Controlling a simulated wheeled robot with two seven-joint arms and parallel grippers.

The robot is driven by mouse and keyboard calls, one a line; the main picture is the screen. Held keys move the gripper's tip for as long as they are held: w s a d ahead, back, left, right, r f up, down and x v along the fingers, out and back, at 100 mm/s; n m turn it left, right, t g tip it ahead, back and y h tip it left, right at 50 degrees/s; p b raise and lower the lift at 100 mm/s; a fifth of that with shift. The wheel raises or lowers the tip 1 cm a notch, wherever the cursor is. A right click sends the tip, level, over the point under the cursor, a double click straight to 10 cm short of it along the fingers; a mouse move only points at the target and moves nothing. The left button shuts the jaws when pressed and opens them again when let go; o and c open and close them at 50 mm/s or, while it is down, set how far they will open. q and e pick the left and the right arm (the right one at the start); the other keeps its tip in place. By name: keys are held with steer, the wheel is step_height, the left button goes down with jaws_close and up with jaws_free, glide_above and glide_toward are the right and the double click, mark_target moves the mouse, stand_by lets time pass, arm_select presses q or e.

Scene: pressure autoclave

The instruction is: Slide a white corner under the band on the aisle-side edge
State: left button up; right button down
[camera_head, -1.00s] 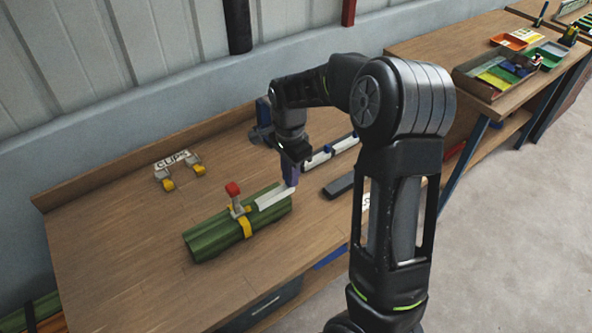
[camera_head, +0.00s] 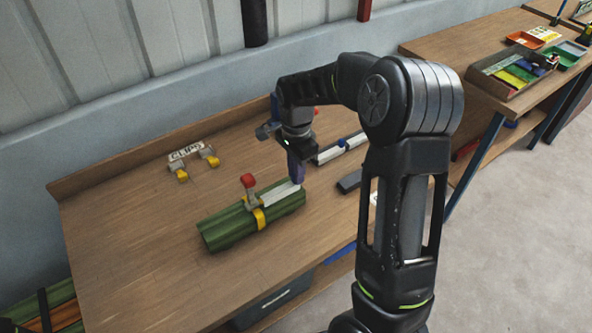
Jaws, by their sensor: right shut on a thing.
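A green bundle of long pieces (camera_head: 228,233) lies on the wooden bench. A yellow band (camera_head: 260,218) goes around it, with a grey buckle and red-topped handle (camera_head: 248,181) on top. A white corner (camera_head: 281,194) lies along the top of the bundle's right part. Its left end is at the band and buckle; I cannot tell whether it is under the band. My right gripper (camera_head: 297,174), with purple fingers, is shut on the white corner's right end. My left gripper is not in view.
Clips with yellow feet stand by a "CLIPS" sign (camera_head: 187,151) at the back left. More white corners (camera_head: 329,155) and a dark block (camera_head: 349,182) lie right of the gripper. A second bench (camera_head: 430,46) holds trays. The bench's left part is clear.

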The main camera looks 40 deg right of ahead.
mark_target(279, 189)
steer(key=shift+a+f+b, duration=0.15)
steer(key=shift+f+b, duration=1.45)
steer(key=shift+f, duration=0.85)
steer(key=shift+w+a+r, duration=0.1)
steer(key=shift+w+a, duration=0.05)
steer(key=shift+a, duration=2.25)
steer(key=c, duration=1.3)
jaws_free()
steer(key=shift+r, duration=0.1)
steer(key=shift+r+b, duration=0.6)
steer(key=shift+r, duration=3.2)
